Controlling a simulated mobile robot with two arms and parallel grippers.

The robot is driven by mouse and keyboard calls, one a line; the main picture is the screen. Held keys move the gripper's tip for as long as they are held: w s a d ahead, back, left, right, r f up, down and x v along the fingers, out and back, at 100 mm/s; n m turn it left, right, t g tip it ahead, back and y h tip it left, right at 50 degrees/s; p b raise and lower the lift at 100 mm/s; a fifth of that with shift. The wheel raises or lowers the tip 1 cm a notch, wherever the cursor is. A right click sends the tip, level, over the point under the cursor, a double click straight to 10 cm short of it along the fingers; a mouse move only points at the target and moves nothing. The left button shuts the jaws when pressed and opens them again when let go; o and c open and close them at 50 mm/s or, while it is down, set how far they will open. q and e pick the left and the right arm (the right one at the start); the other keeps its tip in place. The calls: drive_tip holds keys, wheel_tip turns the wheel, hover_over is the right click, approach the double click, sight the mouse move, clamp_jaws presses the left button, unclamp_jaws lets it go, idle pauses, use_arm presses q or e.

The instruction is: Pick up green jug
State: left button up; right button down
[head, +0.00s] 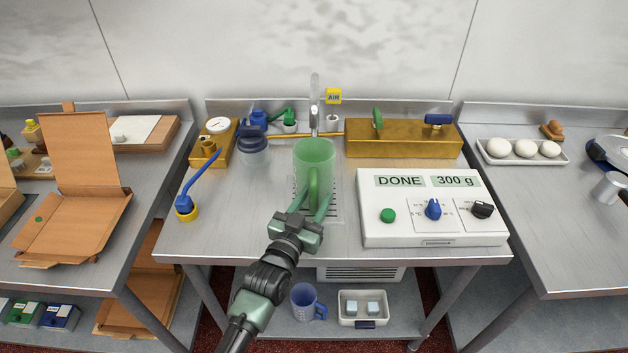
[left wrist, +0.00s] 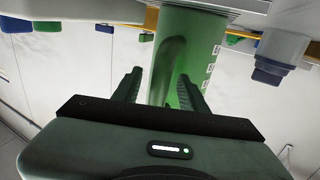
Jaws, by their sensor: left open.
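The green jug (head: 314,152) stands upright on the drip grate at the middle of the centre table, under the tap. It is translucent, and its handle faces me. My left gripper (head: 312,198) is open at the near side of the jug, with its fingers on either side of the handle. In the left wrist view the jug (left wrist: 200,45) appears upside down, and the gripper (left wrist: 159,88) has its fingers spread with the handle between them. I cannot tell whether a finger touches the handle. My right gripper is not in view.
A white control box (head: 430,228) reading "DONE" and "300 g" stands right of the jug. The tap (head: 315,105) rises behind it. A brass box (head: 403,139) is at the back right. A blue lever (head: 198,185) is at the left. The table's front left is clear.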

use_arm(q)
drive_tip(key=shift+w+d, duration=0.1)
drive_tip(key=shift+w, duration=0.05)
clamp_jaws()
idle(1.4)
